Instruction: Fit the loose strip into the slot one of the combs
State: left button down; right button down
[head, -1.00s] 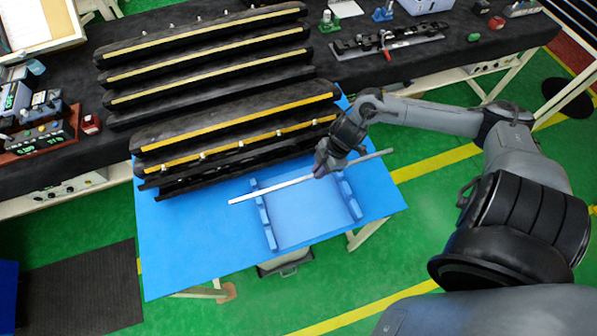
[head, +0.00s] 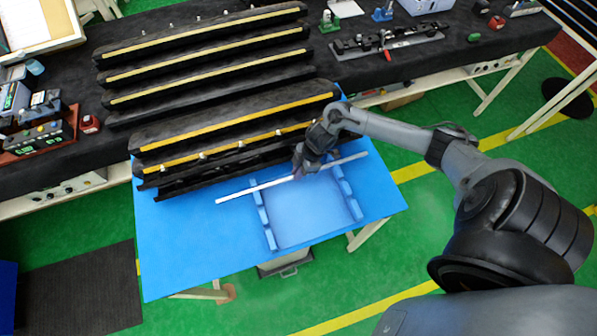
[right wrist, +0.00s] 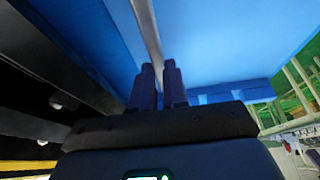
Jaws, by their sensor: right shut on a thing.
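My right gripper (head: 297,174) is shut on the loose strip (head: 237,194), a long thin pale bar, near its middle. In the right wrist view the two dark fingers (right wrist: 160,82) are closed, and the strip (right wrist: 147,30) runs away from them. Two blue combs, a left one (head: 265,218) and a right one (head: 347,192), stand on the blue table. In the head view the strip crosses the far ends of both combs and sticks out past each. I cannot tell whether it touches them or sits in a slot. My left gripper is not in view.
The blue tabletop (head: 190,255) is clear at the left and front. Dark long rails with yellow strips (head: 235,120) stand close behind the combs. Fixtures and tools (head: 385,42) lie on the dark bench beyond.

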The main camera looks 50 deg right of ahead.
jog(key=shift+f, duration=0.35)
jog(key=c, duration=1.1)
grip_release()
jog(key=shift+f, duration=0.15)
jog(key=shift+c, duration=0.2)
